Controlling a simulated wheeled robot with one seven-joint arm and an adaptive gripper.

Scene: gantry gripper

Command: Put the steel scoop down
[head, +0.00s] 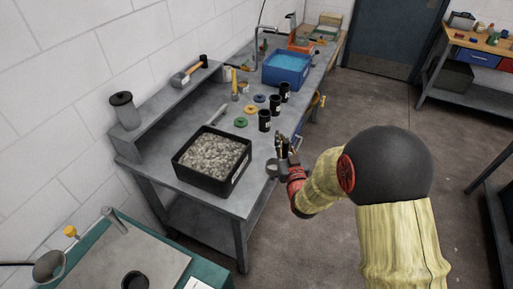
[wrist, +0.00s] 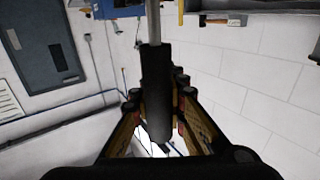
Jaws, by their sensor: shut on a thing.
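My gripper (head: 284,146) is out over the front edge of the grey workbench, near the black cups. In the wrist view, its fingers (wrist: 160,118) are closed around a black handle with a thin steel shaft, which I take to be the steel scoop (wrist: 155,75). The shaft runs out of the top of that picture, so the scoop's bowl is hidden there.
The grey workbench (head: 183,211) holds a black bin of gravel (head: 213,158), several black cups (head: 264,121), coloured discs and a blue tub (head: 286,69). Between bin and cups is some bare bench top. A raised shelf (head: 158,99) runs along the wall. Open floor lies right.

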